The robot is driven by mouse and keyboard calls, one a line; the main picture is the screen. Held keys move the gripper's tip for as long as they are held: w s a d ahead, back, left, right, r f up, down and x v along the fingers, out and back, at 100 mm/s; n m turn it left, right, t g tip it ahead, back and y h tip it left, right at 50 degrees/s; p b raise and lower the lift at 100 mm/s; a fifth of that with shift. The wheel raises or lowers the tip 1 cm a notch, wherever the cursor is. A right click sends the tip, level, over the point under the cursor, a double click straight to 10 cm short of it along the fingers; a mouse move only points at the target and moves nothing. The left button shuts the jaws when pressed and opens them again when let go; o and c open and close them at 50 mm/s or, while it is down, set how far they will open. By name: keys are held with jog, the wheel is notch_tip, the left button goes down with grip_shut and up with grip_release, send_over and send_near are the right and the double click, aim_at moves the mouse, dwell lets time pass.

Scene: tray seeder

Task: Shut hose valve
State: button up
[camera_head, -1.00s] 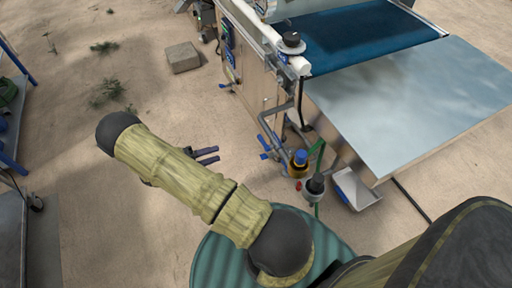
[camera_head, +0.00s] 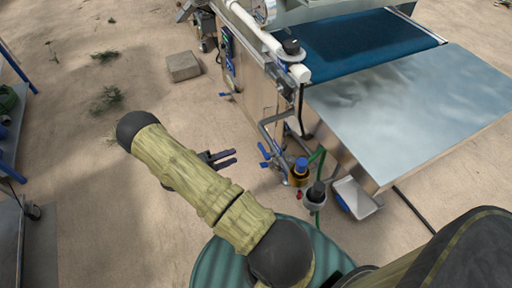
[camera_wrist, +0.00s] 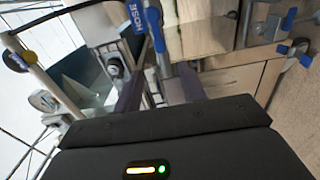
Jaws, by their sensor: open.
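My gripper (camera_head: 234,157) is open and empty, with its two dark fingers pointing right toward the machine's pipework. Blue valve levers (camera_head: 265,150) sit on the grey pipe just right of the fingertips, with a small gap between. In the wrist view my gripper (camera_wrist: 160,78) has its fingers apart. A blue lever or plate marked HOSE (camera_wrist: 137,16) is beyond the fingertips, near the top middle. Which lever in the head view carries this marking is too small to tell.
The seeder has a blue belt (camera_head: 355,42) and a metal table (camera_head: 410,105). A yellow-and-blue fitting (camera_head: 300,170), a dark-topped filter (camera_head: 316,194) and a green hose (camera_head: 317,160) stand right of the levers. Other blue handles (camera_wrist: 304,56) show at right.

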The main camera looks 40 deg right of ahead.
aim_at(258, 146)
jog(key=x, duration=1)
jog(key=shift+d, duration=0.35)
grip_shut()
jog(key=shift+f+n, duration=0.1)
jog(key=shift+n, duration=0.2)
jog(key=s+a+f+n+p, duration=0.1)
jog(key=s+f+n, duration=0.4)
jog(key=n, duration=1.2)
jog(key=shift+s+n+p, duration=0.2)
jog(key=shift+n+p, duration=0.1)
jog(key=shift+p, duration=0.55)
jog(key=shift+a, duration=0.1)
